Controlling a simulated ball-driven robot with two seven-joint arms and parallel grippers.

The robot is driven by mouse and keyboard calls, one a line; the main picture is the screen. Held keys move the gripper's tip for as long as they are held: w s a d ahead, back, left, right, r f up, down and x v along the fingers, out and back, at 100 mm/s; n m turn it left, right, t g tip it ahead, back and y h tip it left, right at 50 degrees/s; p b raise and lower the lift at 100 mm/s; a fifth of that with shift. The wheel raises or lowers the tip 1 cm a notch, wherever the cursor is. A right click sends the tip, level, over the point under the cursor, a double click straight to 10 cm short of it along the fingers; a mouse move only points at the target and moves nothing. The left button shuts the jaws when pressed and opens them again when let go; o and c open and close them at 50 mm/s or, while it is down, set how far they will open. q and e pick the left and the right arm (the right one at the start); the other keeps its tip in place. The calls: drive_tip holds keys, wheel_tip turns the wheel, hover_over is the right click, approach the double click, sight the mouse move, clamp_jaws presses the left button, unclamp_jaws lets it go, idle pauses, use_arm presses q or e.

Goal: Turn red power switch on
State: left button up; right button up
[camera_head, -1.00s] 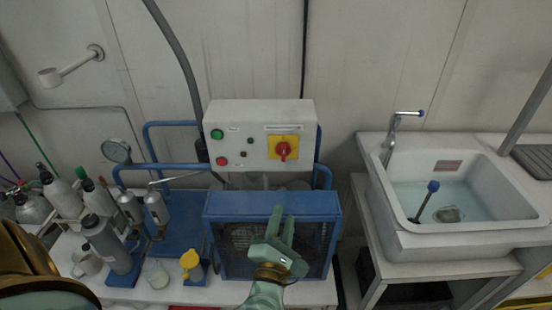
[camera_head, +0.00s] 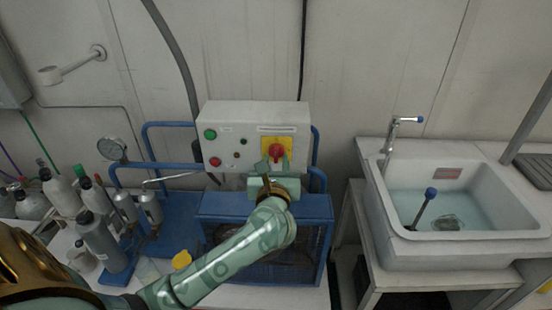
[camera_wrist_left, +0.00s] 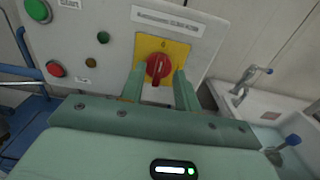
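The red power switch (camera_head: 276,151) is a round rotary knob on a yellow square plate, at the right of a white control box (camera_head: 228,122). In the left wrist view the red knob (camera_wrist_left: 158,68) has a raised grip bar that stands roughly upright, tilted a little. My left gripper (camera_head: 274,166) is open in front of the knob. In the left wrist view its two green fingers (camera_wrist_left: 158,82) stand apart, one to each side of the knob's lower part. I cannot tell whether they touch it. My right gripper is not in view.
A green button (camera_head: 210,134) and a red button (camera_head: 215,162) are on the box's left side. A blue-framed compressor (camera_head: 314,206) stands below. Gas cylinders (camera_head: 97,234) and a gauge (camera_head: 112,149) are at left, a sink (camera_head: 452,237) at right.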

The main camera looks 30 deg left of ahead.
sight(276, 154)
use_arm(q)
drive_tip(key=shift+x, duration=1.05)
clamp_jaws()
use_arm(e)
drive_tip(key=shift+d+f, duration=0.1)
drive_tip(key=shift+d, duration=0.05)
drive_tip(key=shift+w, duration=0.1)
